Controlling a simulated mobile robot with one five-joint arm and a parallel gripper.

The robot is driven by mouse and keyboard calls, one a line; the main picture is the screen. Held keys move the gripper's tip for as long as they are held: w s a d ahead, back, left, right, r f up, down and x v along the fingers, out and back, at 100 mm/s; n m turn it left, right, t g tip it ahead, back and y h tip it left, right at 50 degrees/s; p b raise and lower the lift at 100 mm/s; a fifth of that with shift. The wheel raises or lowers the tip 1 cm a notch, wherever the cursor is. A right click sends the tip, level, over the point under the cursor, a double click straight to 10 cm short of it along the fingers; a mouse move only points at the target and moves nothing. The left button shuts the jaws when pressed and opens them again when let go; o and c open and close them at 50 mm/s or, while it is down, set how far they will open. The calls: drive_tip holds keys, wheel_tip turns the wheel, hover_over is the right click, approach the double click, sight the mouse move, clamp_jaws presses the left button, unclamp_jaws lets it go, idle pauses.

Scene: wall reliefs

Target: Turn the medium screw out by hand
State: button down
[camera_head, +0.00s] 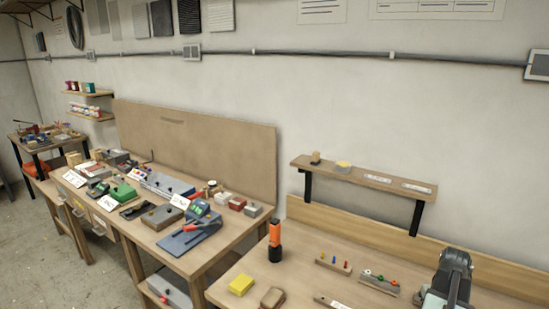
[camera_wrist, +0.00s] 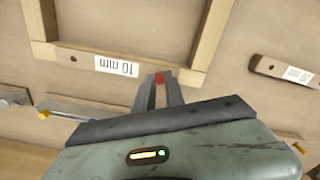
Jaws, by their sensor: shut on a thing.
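In the wrist view my gripper (camera_wrist: 159,88) is shut on a small red piece (camera_wrist: 159,78). The piece sits between the fingertips, at the edge of a pale wooden frame. I cannot tell whether it is the head of the medium screw; any shank below it is hidden. A white label reading "10 mm" (camera_wrist: 116,66) is upside down on the frame, just left of the fingertips. In the head view my arm stands at the right edge of the bench, and its fingertips are hidden there.
In the wrist view a wooden strip (camera_wrist: 285,71) with a label lies at right, and a bar with a yellow end (camera_wrist: 62,108) at left. In the head view a peg block (camera_head: 333,266), a ring block (camera_head: 379,284) and an orange-black torch (camera_head: 275,242) stand on the bench.

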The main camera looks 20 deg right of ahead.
drive_tip(key=c, duration=1.6)
unclamp_jaws()
